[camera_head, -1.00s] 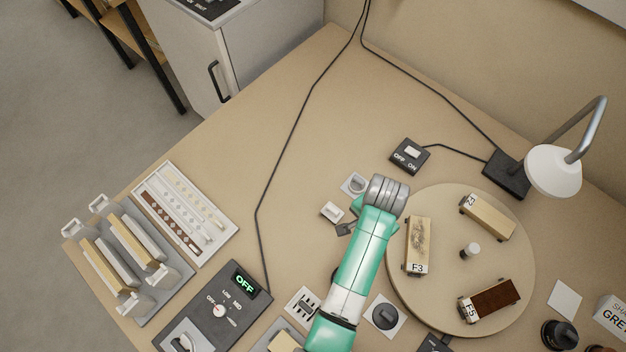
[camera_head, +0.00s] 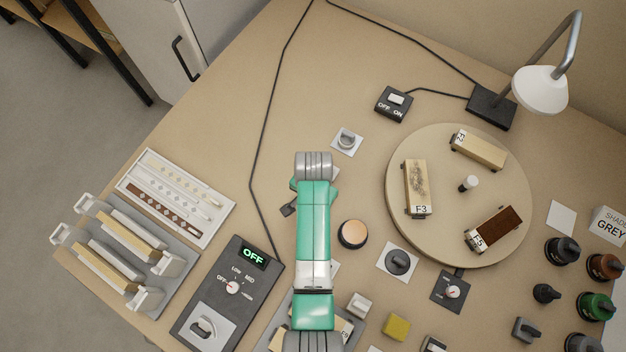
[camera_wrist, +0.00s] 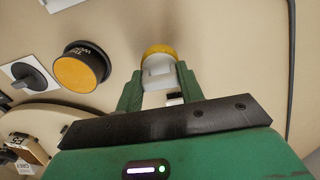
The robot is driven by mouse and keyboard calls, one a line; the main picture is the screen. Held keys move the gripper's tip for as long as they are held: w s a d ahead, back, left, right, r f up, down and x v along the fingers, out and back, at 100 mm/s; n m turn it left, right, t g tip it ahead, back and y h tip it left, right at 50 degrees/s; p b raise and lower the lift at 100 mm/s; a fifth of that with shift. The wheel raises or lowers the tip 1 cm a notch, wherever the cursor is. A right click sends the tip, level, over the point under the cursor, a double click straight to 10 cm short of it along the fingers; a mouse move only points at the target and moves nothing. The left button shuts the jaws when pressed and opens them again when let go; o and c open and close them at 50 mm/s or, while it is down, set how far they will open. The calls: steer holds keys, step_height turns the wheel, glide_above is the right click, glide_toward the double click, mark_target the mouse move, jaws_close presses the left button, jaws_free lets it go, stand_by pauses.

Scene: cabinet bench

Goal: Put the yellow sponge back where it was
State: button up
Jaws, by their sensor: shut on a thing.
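In the wrist view, my gripper (camera_wrist: 160,88) is shut on a pale grey-white block with a rounded yellow pad, which I take for the yellow sponge (camera_wrist: 160,50). The yellow part points away from my gripper, over the tan bench top. I cannot tell whether it touches the bench. In the head view my arm hides the held piece. A separate yellow block (camera_head: 396,327) sits at the bottom of the head view.
A round tan-topped disc (camera_head: 353,233) stands right of my arm. The turntable (camera_head: 440,235) carries labelled blocks. A lamp (camera_head: 541,90) is behind it. A control box (camera_head: 232,290) and racks stand left. Bare bench lies left of my arm.

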steer(key=shift+f+b, duration=0.55)
steer(key=shift+f, duration=1.25)
steer(key=shift+f, duration=0.2)
steer(key=o, duration=0.9)
steer(key=shift+o, duration=0.2)
steer(key=shift+r, duration=0.15)
step_height(320, 180, up, 12)
steer(key=p, duration=0.3)
